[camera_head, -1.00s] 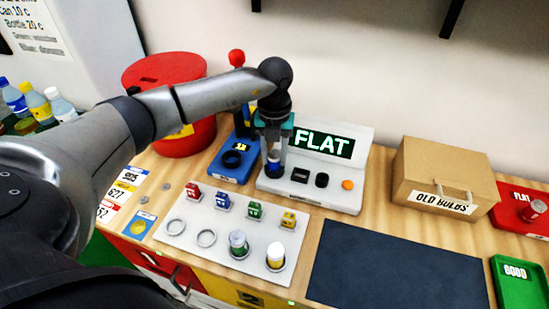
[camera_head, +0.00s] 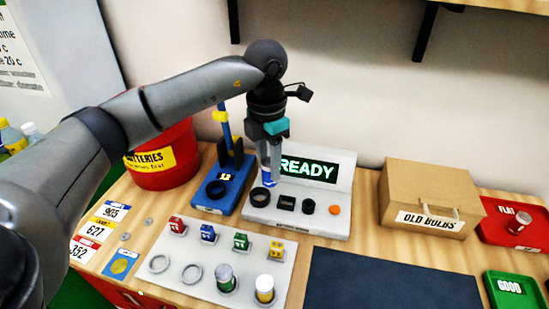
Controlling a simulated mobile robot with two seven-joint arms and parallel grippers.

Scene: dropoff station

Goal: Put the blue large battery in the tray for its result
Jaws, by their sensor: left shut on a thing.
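My left gripper (camera_head: 267,158) points down over the white tester (camera_head: 292,225) and is shut on the blue large battery (camera_head: 267,179). The gripper's fingers partly cover the battery. The battery is upright, with its lower end just above or behind the tester's black ring socket (camera_head: 260,197). The tester's screen (camera_head: 308,170) reads READY. A red tray (camera_head: 486,236) labelled FLAT is at the far right, with a silver and red battery (camera_head: 519,223) in it. A green tray (camera_head: 504,302) labelled GOOD is in front of it, cut by the frame edge. My right gripper is not in view.
A white board (camera_head: 190,275) holds small coloured blocks, two empty rings and two upright batteries. A blue stand (camera_head: 222,190) and red batteries bin (camera_head: 165,175) are left of the tester. A cardboard OLD BULBS box (camera_head: 430,190) and dark mat (camera_head: 390,285) lie towards the trays.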

